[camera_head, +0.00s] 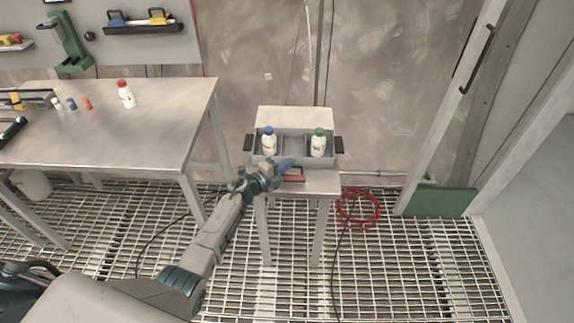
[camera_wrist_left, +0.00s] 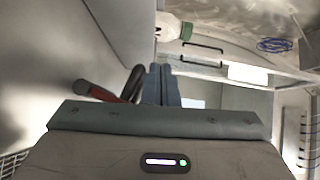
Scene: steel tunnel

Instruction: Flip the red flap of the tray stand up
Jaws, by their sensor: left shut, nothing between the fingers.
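The tray stand (camera_head: 328,186) is a small pale table with a grey two-part tray (camera_head: 292,150) on top. The red flap (camera_head: 294,178) shows as a short red strip at the stand's front edge, lying low and partly hidden by my left gripper. My left gripper (camera_head: 288,164) is shut and empty, its blue fingertips over the front of the tray by the flap; I cannot tell whether they touch. In the left wrist view the shut fingers (camera_wrist_left: 161,84) stand beside a red and dark piece (camera_wrist_left: 130,86), perhaps the flap. My right gripper is not in view.
A blue-capped bottle (camera_head: 269,143) and a green-capped bottle (camera_head: 318,145) stand in the tray. A workbench (camera_head: 150,135) with a red-capped bottle (camera_head: 126,95) is at left. A red hose coil (camera_head: 358,208) lies on the grating right of the stand.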

